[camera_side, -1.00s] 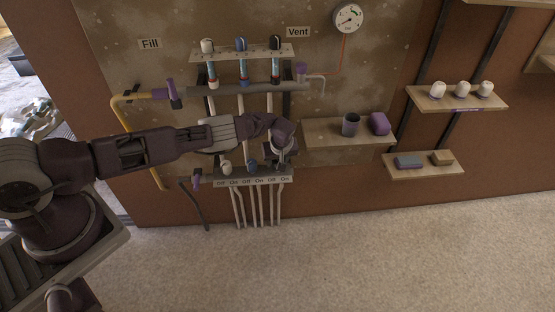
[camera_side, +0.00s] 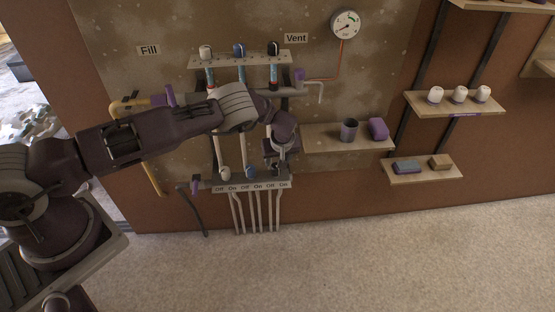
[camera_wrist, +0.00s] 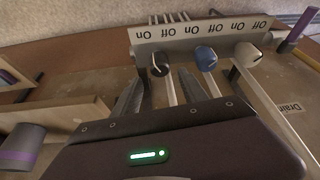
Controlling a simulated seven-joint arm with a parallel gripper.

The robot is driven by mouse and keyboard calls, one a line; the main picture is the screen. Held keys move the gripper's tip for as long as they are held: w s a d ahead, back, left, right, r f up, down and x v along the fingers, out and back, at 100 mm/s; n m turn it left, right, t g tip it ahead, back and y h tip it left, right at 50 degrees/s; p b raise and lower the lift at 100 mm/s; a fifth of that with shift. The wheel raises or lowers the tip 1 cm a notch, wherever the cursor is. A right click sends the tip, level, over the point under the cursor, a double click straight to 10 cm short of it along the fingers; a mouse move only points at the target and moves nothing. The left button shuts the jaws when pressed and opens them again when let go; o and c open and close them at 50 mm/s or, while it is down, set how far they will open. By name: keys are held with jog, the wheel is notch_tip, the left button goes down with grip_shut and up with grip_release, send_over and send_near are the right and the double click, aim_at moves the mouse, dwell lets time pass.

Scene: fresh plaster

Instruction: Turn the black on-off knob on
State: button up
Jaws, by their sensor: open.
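The black on-off knob (camera_wrist: 159,64) is the left one of three on the lower panel (camera_wrist: 180,35) in the wrist view, where the panel's Off and On labels appear upside down. Which label the knob points to is too small to tell. My gripper (camera_wrist: 160,88) is open, its two fingers spread to either side just short of the black knob, apparently not touching it. In the side view my gripper (camera_side: 279,160) hangs pointing down at the right end of the lower panel and hides the black knob.
A blue knob (camera_wrist: 205,58) and a white knob (camera_wrist: 247,54) sit close beside the black one. Another white, blue and black set, with its own black knob (camera_side: 274,47), is on the upper rack. A shelf with a cup (camera_side: 349,130) lies right of my gripper.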

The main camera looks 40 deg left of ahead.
aim_at(275, 166)
jog(key=shift+s+a+f+m+t+h, duration=0.15)
jog(key=shift+a+f+m+h, duration=0.2)
jog(key=shift+m, duration=0.25)
jog(key=shift+s+a+f+m+t+h, duration=0.15)
jog(key=shift+a+f+m+h, duration=0.1)
jog(key=shift+a+m, duration=0.25)
jog(key=shift+s+r+m+h, duration=0.1)
jog(key=shift+m+h, duration=0.2)
jog(key=shift+m, duration=0.7)
jog(key=shift+d+m+t, duration=0.1)
jog(key=shift+m+t, duration=0.5)
jog(key=shift+m, duration=0.5)
jog(key=x, duration=0.6)
grip_shut()
jog(key=shift+n+g+y, duration=0.3)
jog(key=shift+n+y, duration=0.2)
jog(key=shift+n, duration=1.1)
